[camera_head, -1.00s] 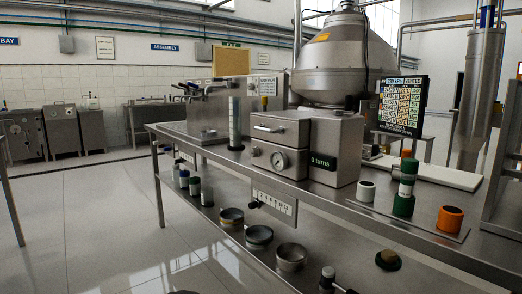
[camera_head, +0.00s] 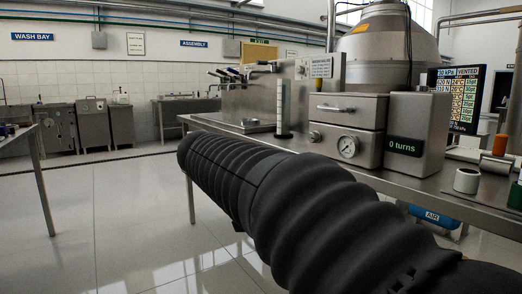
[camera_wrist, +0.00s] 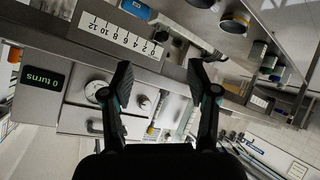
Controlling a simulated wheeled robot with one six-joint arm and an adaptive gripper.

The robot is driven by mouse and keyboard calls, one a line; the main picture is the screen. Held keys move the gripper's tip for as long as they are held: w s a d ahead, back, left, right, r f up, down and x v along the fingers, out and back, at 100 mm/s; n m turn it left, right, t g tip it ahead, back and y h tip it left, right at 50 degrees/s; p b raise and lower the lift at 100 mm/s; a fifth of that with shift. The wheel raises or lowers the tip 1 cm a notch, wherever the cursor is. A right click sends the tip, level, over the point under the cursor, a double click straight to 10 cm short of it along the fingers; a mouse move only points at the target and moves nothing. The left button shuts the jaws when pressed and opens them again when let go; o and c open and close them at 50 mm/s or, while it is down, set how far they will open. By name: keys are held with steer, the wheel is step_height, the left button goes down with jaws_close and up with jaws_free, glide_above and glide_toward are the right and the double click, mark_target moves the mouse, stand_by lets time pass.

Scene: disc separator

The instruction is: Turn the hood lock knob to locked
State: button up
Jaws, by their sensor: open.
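My gripper (camera_wrist: 158,82) is open and empty in the wrist view, with its two dark fingers spread apart. A small round knob (camera_wrist: 144,101) on the steel front panel shows between and beyond the fingers, apart from them. What looks like the same knob (camera_head: 315,136) sits left of the dial gauge in the head view. I cannot tell whether it is the hood lock knob, nor read a locked mark. The separator's conical steel hood (camera_head: 378,46) stands behind the bench. My gripper is not visible in the head view; my dark ribbed arm crosses the foreground there.
The steel box (camera_head: 347,117) carries a handle and a dial gauge (camera_head: 347,147). A counter box (camera_head: 417,129) reads "0 turns". A tall cylinder (camera_head: 283,108) stands on the bench. A scale plate (camera_wrist: 115,33) shows in the wrist view. Open floor lies left of the bench.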

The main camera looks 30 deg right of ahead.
steer(key=w+d+r+m+g+h+b, duration=0.2)
steer(key=w+d+r+m+h+b, duration=0.15)
steer(key=w+r+m+h, duration=0.55)
steer(key=y+p, duration=0.1)
steer(key=y, duration=0.1)
glide_toward(311, 137)
steer(key=shift+n, duration=0.4)
steer(key=d, duration=0.8)
steer(key=shift+w+d, duration=0.1)
steer(key=shift+w, duration=0.3)
jaws_close()
